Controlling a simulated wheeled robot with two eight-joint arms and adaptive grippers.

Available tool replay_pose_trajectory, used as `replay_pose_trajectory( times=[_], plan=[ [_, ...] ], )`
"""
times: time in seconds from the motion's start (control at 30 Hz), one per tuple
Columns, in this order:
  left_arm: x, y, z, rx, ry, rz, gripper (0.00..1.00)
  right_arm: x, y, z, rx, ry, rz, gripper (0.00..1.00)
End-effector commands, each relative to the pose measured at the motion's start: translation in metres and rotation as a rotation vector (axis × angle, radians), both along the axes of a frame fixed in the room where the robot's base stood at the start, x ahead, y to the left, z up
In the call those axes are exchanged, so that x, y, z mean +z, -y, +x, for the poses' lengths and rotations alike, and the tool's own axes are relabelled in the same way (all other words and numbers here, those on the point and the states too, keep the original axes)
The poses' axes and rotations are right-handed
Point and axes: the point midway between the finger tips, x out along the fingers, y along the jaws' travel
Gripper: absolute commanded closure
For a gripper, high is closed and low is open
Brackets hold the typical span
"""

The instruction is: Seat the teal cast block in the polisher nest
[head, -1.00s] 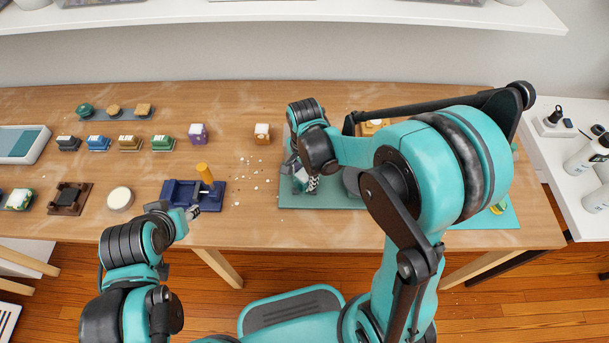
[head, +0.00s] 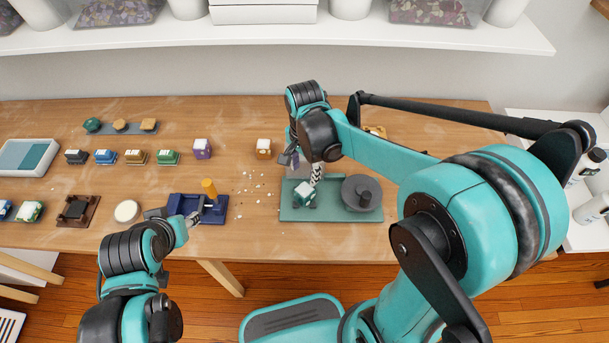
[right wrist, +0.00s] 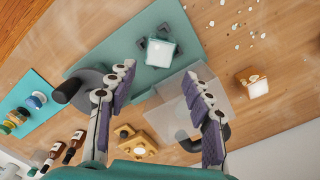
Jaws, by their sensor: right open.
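The teal cast block (head: 304,194), pale on top, stands upright on the polisher's green base (head: 345,212). In the right wrist view the block (right wrist: 160,52) sits among the dark corner brackets of the nest (right wrist: 142,44). Whether it is fully down cannot be told. My right gripper (head: 304,166) is behind and above the block, apart from it. In the right wrist view its fingers (right wrist: 158,78) are spread with nothing between them. My left gripper (head: 188,218) is by the blue fixture (head: 215,214); its jaws are too small to read.
The grey polishing wheel (head: 361,191) with its dark knob stands right of the block. A clear panel (right wrist: 190,98) is near my right fingers. An orange block (head: 264,149), a purple block (head: 202,149) and white crumbs (head: 250,188) lie to the left. A shelf (head: 300,35) runs above.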

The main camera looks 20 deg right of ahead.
Motion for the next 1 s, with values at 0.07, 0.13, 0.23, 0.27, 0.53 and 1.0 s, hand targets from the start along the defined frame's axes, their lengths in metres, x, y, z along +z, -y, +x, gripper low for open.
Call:
replay_pose_trajectory(
  times=[0.07,0.13,0.23,0.27,0.53,1.0],
  plan=[
    [0.004,0.000,0.000,0.000,0.000,0.000,0.60,0.009,0.000,0.000,0.000,0.000,0.000,0.49],
    [0.005,0.000,0.000,0.000,0.000,0.000,0.60,0.013,0.001,-0.001,0.007,0.004,0.000,0.49],
    [0.005,0.000,0.000,0.000,0.000,0.000,0.60,0.022,0.004,-0.007,0.058,0.034,0.003,0.49],
    [0.004,0.000,0.000,0.000,0.000,0.000,0.60,0.025,0.006,-0.011,0.086,0.052,0.003,0.49],
    [0.004,0.000,0.000,0.000,0.000,0.000,0.60,0.061,0.029,-0.061,0.554,0.327,-0.077,0.49],
    [0.004,0.000,0.000,0.000,0.000,0.000,0.60,0.068,0.047,-0.103,1.028,0.561,-0.330,0.49]
  ],
)
